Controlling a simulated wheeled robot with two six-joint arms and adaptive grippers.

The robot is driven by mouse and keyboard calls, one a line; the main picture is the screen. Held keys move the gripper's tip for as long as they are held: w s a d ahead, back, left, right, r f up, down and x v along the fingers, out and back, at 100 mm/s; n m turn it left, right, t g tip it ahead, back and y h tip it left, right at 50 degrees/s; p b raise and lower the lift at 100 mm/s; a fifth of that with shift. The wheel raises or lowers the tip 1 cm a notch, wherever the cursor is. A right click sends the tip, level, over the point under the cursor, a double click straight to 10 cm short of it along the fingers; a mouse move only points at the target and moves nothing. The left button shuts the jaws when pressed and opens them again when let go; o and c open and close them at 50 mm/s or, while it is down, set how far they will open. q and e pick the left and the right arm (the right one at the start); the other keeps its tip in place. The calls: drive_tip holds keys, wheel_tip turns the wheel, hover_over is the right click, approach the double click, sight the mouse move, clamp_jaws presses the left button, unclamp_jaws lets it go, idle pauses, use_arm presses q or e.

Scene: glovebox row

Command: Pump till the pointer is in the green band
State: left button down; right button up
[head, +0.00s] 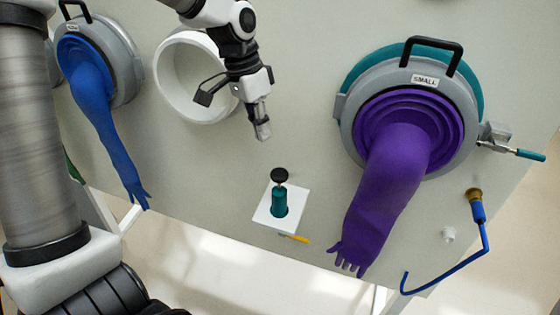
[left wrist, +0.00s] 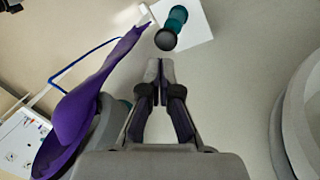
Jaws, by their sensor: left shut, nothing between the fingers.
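The pump has a teal body (head: 280,203) with a black knob (head: 280,175) on top, on a white square plate (head: 265,217) on the grey panel. In the left wrist view the black knob (left wrist: 166,39) faces me just beyond the fingertips, with the teal body (left wrist: 177,17) behind it. My left gripper (head: 263,133) is shut and empty, above the pump and apart from it in the head view; its closed fingers also show in the left wrist view (left wrist: 159,66). No gauge pointer or green band can be made out. My right gripper is not in view.
A purple glove (head: 390,185) hangs from a port labelled SMALL, right of the pump. A blue glove (head: 95,105) hangs at the left. An empty white ring port (head: 168,75) is beside my left arm. A blue hose (head: 486,240) hangs at the right; a yellow-handled piece (head: 296,238) is below the pump.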

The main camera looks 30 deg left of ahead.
sight(280, 175)
use_arm(q)
drive_tip(key=shift+w+d+r+n+y+b, duration=0.7)
drive_tip(key=shift+d+r+n+y+b, duration=1.05)
drive_tip(key=shift+n, duration=1.65)
wheel_tip(280, 175, down, 14)
drive_tip(key=shift+w+f+p, duration=0.1)
drive_tip(key=shift+p, duration=0.85)
wheel_tip(280, 175, down, 5)
drive_tip(key=b, duration=0.2)
drive_tip(key=shift+b, duration=0.3)
drive_tip(key=shift+r, duration=0.25)
